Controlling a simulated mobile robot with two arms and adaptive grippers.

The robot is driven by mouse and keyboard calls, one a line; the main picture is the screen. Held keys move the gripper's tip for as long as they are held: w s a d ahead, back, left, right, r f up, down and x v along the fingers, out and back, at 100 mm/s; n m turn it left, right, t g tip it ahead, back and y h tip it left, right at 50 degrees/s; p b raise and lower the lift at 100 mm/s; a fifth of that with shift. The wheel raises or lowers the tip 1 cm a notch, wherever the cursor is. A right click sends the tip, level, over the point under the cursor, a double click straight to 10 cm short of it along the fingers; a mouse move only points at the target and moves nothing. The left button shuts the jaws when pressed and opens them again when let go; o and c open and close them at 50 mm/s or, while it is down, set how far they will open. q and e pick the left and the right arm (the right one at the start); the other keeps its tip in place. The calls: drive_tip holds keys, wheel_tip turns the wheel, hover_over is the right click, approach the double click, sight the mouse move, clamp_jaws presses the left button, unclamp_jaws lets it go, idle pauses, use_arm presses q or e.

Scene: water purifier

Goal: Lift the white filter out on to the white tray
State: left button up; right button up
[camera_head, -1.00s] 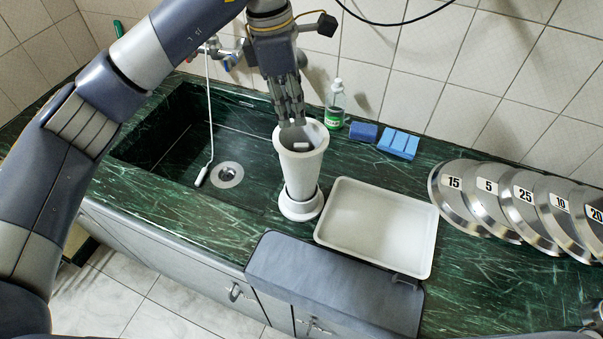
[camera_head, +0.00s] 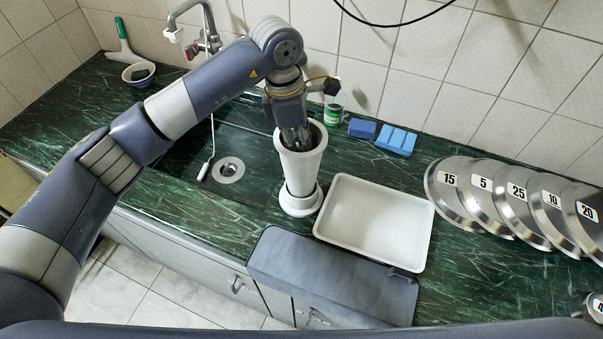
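The white purifier housing (camera_head: 301,170) stands upright on the green counter, between the sink and the tray. My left gripper (camera_head: 297,147) points down with its fingers inside the housing's open top. The white filter is hidden inside the housing behind the fingers, and I cannot tell whether they are closed on it. The white tray (camera_head: 425,240) lies empty just right of the housing. My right gripper does not clearly show; only a small part of a device is at the lower right edge.
The sink with its drain (camera_head: 228,170) is left of the housing. Blue sponges (camera_head: 396,141) and a green-labelled bottle (camera_head: 334,114) stand behind. Numbered metal discs (camera_head: 452,198) lean at the right. A grey padded block (camera_head: 330,275) sits in front of the tray.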

use_arm(q)
clamp_jaws()
drive_tip(key=shift+r, duration=0.1)
